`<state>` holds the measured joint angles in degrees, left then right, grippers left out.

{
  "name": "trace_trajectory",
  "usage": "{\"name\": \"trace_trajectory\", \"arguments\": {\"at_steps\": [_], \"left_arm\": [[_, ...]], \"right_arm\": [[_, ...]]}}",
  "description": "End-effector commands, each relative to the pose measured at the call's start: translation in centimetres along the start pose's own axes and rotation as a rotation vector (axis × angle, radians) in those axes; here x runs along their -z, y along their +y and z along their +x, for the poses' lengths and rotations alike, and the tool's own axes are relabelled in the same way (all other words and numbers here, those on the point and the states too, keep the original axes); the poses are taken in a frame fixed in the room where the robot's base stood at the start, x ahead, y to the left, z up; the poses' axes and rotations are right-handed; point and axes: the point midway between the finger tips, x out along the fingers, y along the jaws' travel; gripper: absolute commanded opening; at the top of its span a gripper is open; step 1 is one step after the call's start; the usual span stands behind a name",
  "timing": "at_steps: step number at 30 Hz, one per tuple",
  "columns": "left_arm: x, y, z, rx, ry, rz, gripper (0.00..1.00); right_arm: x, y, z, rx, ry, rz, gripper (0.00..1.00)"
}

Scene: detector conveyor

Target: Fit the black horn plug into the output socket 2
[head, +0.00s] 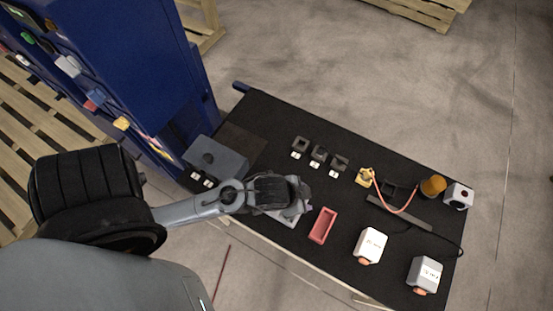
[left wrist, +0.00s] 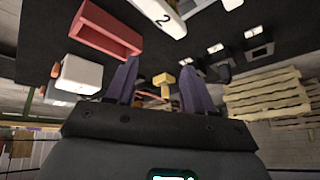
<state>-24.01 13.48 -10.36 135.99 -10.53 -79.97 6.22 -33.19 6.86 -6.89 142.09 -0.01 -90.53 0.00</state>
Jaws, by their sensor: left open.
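My left gripper (head: 303,197) is over the middle of the black table. In the left wrist view its two purple fingers (left wrist: 160,88) are apart with nothing between them. Three black sockets (head: 318,155) with white labels stand in a row behind it; I cannot read their numbers. A pale block marked "2" (left wrist: 160,15) shows at the top of the left wrist view. A small dark piece (head: 388,188) lies beside the yellow plug (head: 364,178); I cannot tell if it is the black horn plug.
A red tray (head: 323,225) is right of my left gripper. Two white boxes (head: 370,246) lie near the front edge. An amber beacon (head: 432,186), a dark bar (head: 400,213) and loose cables occupy the right. A grey box (head: 215,158) is by the blue cabinet (head: 125,60).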

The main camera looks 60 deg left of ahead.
Motion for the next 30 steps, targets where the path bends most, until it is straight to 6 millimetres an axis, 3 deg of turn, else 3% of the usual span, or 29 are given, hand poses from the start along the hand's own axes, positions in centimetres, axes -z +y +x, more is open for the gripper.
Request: {"name": "trace_trajectory", "arguments": {"at_steps": [1,3,9,23,30], "left_arm": [[-1.9,0.2,-0.8,-0.009,-0.055,-0.059,0.53],[-4.0,0.1,-1.7,-0.016,-0.118,-0.121,0.53],[-6.8,0.2,-3.1,-0.031,-0.208,-0.203,0.53],[-6.5,0.1,-3.8,-0.032,-0.212,-0.206,0.53],[-4.5,-0.5,-7.5,-0.032,-0.212,-0.206,0.53]], "right_arm": [[0.0,0.0,0.0,0.001,0.0,0.001,0.43],[0.0,0.0,0.0,0.001,0.0,0.002,0.43],[0.0,-0.1,0.0,0.002,0.0,0.002,0.43],[0.2,0.0,-0.7,0.001,-0.001,0.002,0.43],[1.4,0.2,-4.7,0.0,-0.003,0.0,0.43]]}}
